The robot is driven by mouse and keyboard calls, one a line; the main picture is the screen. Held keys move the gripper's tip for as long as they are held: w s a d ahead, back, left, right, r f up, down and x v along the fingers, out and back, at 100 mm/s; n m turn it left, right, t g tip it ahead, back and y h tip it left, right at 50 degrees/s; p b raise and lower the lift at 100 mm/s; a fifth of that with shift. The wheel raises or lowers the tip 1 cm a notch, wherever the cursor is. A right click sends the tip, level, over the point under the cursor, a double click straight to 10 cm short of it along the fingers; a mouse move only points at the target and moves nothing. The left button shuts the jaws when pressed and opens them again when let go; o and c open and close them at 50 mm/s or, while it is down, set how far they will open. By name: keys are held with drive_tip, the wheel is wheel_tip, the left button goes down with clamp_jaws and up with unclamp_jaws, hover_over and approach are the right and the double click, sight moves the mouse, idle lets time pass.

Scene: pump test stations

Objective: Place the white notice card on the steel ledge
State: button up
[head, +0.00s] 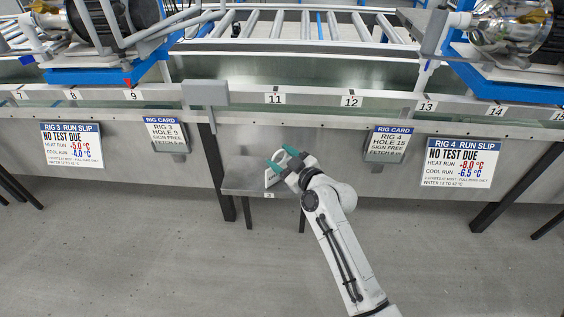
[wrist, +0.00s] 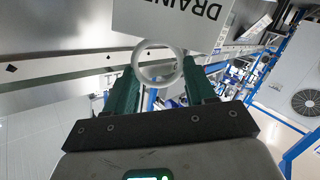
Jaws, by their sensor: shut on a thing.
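My gripper (head: 282,160) is shut on the white notice card, with its teal fingers around the card's white ring-shaped part. In the wrist view, the card (wrist: 168,18) shows upside-down dark lettering that reads "DRAINE", and the ring sits between the fingers (wrist: 165,80). In the head view only a small white part of the card (head: 271,178) shows beside the fingers. A low grey steel ledge (head: 236,184) stands below the bench front. The gripper and card are over its right part in the picture; I cannot tell whether the card touches it.
Pump rigs (head: 105,35) (head: 510,30) stand at both sides. The floor (head: 150,250) in front is clear.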

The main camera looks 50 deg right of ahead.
drive_tip(key=shift+f, duration=0.1)
drive_tip(key=o, duration=1.4)
drive_tip(key=shift+c, duration=0.2)
drive_tip(key=p+v, duration=0.1)
drive_tip(key=v, duration=1.1)
drive_tip(key=s+a+f+g+y, duration=0.5)
drive_tip(key=a+f+g, duration=0.25)
drive_tip(key=a, duration=0.55)
drive_tip(key=s+a+f+m+g+h, duration=0.2)
drive_tip(key=s+g, duration=0.5)
drive_tip(key=s, duration=0.7)
drive_tip(key=shift+f+m+g, duration=0.3)
drive_tip(key=shift+f+g, duration=0.05)
drive_tip(key=shift+f, duration=0.35)
drive_tip(key=shift+s, duration=0.1)
